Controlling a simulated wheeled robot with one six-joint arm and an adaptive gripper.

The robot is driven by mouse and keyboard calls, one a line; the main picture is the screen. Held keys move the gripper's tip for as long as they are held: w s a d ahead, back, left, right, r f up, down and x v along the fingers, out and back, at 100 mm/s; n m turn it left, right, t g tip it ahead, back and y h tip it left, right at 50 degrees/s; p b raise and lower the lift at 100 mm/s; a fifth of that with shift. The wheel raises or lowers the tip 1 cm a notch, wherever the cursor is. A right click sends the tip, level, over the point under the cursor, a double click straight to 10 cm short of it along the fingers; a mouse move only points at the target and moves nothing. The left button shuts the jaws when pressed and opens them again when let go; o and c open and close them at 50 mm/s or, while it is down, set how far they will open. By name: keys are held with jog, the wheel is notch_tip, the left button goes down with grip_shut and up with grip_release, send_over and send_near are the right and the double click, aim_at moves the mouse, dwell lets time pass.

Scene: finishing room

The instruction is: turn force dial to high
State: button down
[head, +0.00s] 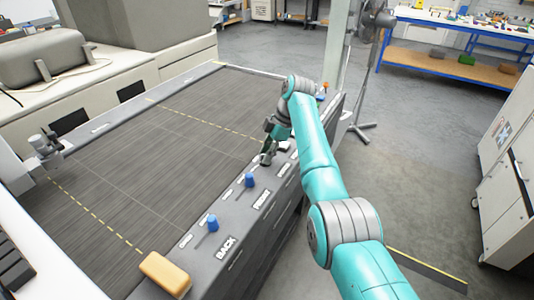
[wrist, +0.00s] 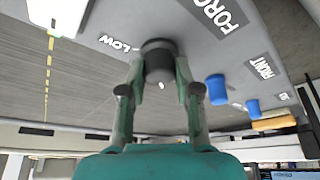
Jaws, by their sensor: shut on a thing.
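The force dial (wrist: 157,50) is a dark grey round knob on the grey control rail, seen in the wrist view. A LOW label (wrist: 118,43) is beside it, and a FORCE label (wrist: 219,17) is to its upper right. My gripper (wrist: 160,72) has its two fingers on either side of the dial and is shut on it. In the head view my gripper (head: 268,153) is down at the rail beside the wooden-looking bed, and the dial is mostly hidden there. No HIGH label is readable, and I cannot tell the dial's pointer direction.
Two blue knobs (head: 250,180) (head: 213,223) stand on the rail nearer me, by the FRONT (head: 262,199) and BACK (head: 226,247) labels. A yellow-orange block (head: 165,274) sits at the rail's near end. A fan (head: 372,20) stands behind.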

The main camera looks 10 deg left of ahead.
jog(key=shift+n+g, duration=0.3)
jog(key=shift+n, duration=0.7)
jog(key=shift+h, duration=0.3)
jog(key=c, duration=0.8)
grip_release()
jog(key=shift+v, duration=3.75)
